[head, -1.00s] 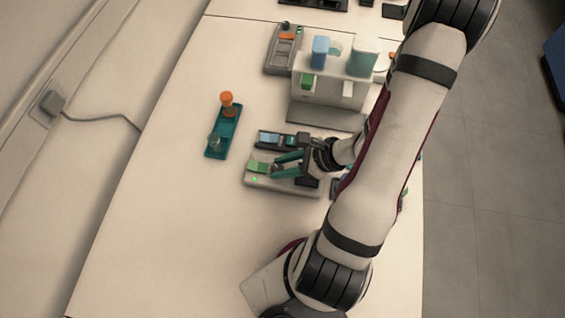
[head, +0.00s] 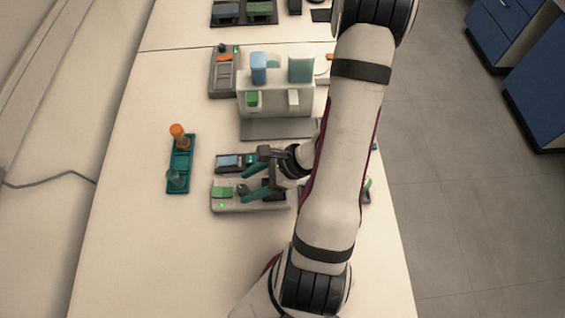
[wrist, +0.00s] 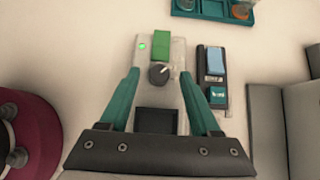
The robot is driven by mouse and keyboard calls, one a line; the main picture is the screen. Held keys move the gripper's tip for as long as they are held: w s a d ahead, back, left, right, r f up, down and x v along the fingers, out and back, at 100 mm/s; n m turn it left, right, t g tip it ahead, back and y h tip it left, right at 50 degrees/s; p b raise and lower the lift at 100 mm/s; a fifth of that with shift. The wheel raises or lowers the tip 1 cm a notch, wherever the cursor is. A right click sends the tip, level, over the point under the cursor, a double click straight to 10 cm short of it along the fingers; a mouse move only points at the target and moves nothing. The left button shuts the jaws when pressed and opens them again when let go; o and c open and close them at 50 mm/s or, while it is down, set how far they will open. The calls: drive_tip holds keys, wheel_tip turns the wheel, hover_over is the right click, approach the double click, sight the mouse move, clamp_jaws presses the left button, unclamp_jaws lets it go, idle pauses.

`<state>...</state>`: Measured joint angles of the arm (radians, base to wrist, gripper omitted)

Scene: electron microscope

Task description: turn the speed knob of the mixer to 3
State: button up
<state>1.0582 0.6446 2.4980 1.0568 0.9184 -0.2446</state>
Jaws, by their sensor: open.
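The mixer (head: 225,206) is a low light-grey unit with a lit green lamp and a green rocker switch (head: 223,191). In the wrist view, the mixer (wrist: 177,52) shows the green switch (wrist: 161,43), the lamp, a dark recessed square and the round dark speed knob (wrist: 159,74) with a pale pointer mark. The dial's numbers are too small to read. My gripper (wrist: 158,78) is open, its two teal fingers on either side of the knob, with a gap on each side. In the head view, my gripper (head: 243,186) reaches over the mixer from the right.
A small device with a blue display (head: 228,162) stands right behind the mixer. A teal rack (head: 180,160) with an orange-topped item is to the left. A larger white apparatus (head: 275,100) with blue and teal containers stands farther back. The front left table is clear.

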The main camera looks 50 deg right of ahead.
drive_tip(key=v, duration=1.4)
drive_tip(key=shift+s+r, duration=0.1)
drive_tip(key=shift+s, duration=0.05)
drive_tip(key=n+g+h, duration=0.6)
drive_tip(key=n, duration=2.4)
approach(243, 189)
drive_tip(key=f, duration=0.8)
drive_tip(key=shift+w+a+f, duration=0.15)
drive_tip(key=shift+w+f, duration=0.05)
drive_tip(key=shift+f, duration=0.1)
